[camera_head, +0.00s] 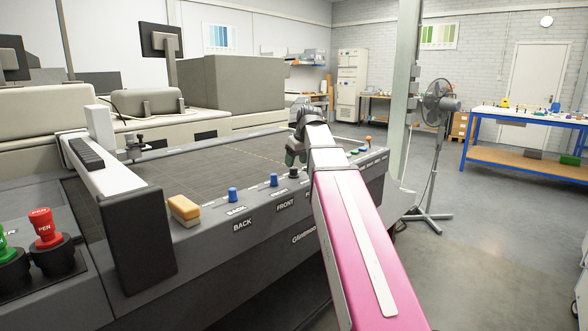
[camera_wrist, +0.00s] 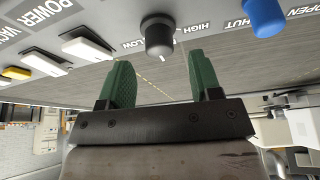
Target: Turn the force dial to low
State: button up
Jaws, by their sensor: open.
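The force dial is a black round knob on the machine's sloped front panel. In the wrist view the dial (camera_wrist: 157,36) is at the top middle, with the word HIGH on the panel to its right. In the camera_head view the dial (camera_head: 294,173) shows just below my gripper (camera_head: 292,158). In the wrist view my gripper (camera_wrist: 162,72) has its two green fingers spread apart with nothing between them. The dial lies beyond the fingertips, roughly in line with the gap, and does not appear to be between them.
On the same panel, a blue knob (camera_wrist: 267,17) is right of the dial and white rocker switches (camera_wrist: 87,49) are left of it in the wrist view. The dark table bed (camera_head: 225,160) is mostly bare.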

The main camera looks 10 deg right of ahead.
aim_at(294, 168)
jog(key=shift+x, duration=1.9)
jog(key=c, duration=0.9)
